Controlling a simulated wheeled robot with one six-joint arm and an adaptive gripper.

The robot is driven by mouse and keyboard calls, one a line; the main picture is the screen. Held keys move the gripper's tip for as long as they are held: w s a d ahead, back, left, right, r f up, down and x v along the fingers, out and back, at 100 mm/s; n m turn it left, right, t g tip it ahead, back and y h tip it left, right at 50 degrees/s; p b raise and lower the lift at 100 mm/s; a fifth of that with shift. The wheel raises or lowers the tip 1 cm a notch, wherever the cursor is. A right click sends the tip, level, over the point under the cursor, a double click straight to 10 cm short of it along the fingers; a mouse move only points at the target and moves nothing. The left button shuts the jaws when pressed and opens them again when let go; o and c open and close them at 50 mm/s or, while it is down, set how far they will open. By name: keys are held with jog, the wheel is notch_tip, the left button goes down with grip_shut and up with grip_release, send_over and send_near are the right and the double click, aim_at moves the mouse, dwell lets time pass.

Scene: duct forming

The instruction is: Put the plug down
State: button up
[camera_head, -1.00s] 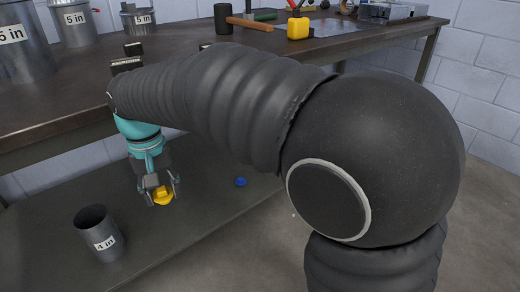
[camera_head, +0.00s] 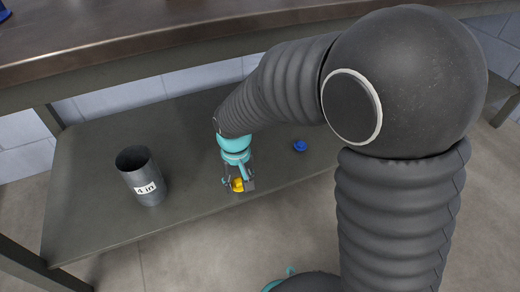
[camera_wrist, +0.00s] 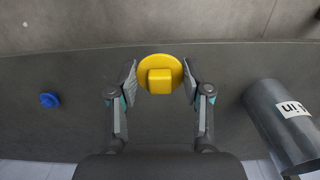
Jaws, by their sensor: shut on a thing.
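A yellow plug (camera_wrist: 160,75), a round disc with a square knob, is between the fingers of my gripper (camera_wrist: 160,82) in the wrist view. My gripper is shut on it, with a finger pad at each side. In the head view my gripper (camera_head: 238,184) points down over the lower shelf, with the yellow plug (camera_head: 238,186) at its fingertips. Whether the plug touches the shelf cannot be told. A small blue plug (camera_head: 300,146) lies on the shelf to the right of my gripper; it also shows in the wrist view (camera_wrist: 49,100).
A grey metal duct labelled "4 in" (camera_head: 140,172) stands upright on the lower shelf (camera_head: 95,215), left of my gripper. The bench top (camera_head: 160,45) overhangs the shelf at the back. Bare shelf lies between the duct and my gripper.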

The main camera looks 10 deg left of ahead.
jog(key=w+a+f, duration=0.1)
jog(key=w+f, duration=0.1)
jog(key=w, duration=0.1)
jog(key=w+a+f, duration=0.1)
jog(key=w+f, duration=0.1)
jog(key=w, duration=0.2)
jog(key=w+a+f+b, duration=0.1)
jog(key=w+f, duration=0.2)
jog(key=shift+w+a, duration=0.15)
jog(key=shift+w, duration=0.05)
jog(key=shift+f+b, duration=0.45)
jog(key=shift+f, duration=1.4)
jog(key=shift+f, duration=0.1)
jog(key=shift+f, duration=0.15)
jog(key=o, duration=0.9)
notch_tip(320, 180, up, 12)
jog(key=shift+r+p, duration=0.25)
jog(key=shift+p, duration=0.7)
jog(key=shift+r, duration=0.1)
